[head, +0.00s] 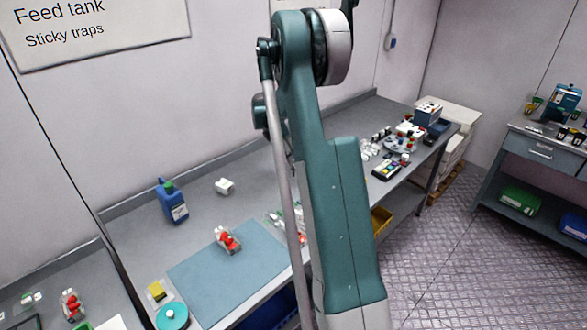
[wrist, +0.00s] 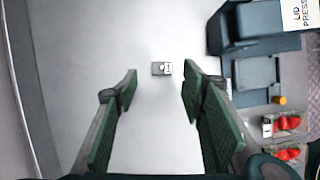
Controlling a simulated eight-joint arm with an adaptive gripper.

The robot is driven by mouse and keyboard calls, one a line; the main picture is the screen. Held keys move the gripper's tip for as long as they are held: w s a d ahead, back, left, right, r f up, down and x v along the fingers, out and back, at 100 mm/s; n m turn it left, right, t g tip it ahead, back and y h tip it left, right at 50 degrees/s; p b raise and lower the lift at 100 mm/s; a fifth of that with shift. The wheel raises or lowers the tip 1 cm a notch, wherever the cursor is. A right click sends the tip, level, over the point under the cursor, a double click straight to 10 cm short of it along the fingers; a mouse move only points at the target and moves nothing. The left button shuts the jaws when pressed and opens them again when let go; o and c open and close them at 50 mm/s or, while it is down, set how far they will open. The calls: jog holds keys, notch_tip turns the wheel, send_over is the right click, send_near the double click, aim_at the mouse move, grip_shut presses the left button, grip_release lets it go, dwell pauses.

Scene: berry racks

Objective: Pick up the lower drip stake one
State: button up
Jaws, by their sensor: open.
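My gripper (wrist: 160,82) is open in the wrist view, with a green finger on each side and nothing held. A small pale grey and white block with a dark mark (wrist: 162,68) lies on the grey bench between and just beyond the fingertips. It appears apart from both fingers. I cannot tell whether it is a drip stake, and I cannot make out any drip stake for certain in either view. In the head view my gripper is out of sight and my own arm covers the middle of the bench.
A dark lid press (wrist: 255,30) stands right of the gripper, with punnets of red berries (wrist: 287,123) near it. The head view shows a blue jug (head: 173,203), a blue mat (head: 205,280) and small items (head: 405,140) at the bench's far end. Bench left of the block is clear.

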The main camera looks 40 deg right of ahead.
jog(key=shift+x, duration=1.3)
jog(key=shift+f, duration=0.1)
jog(key=shift+x, duration=2.55)
jog(key=shift+s+a, duration=0.1)
jog(key=shift+a, duration=0.05)
jog(key=c, duration=0.8)
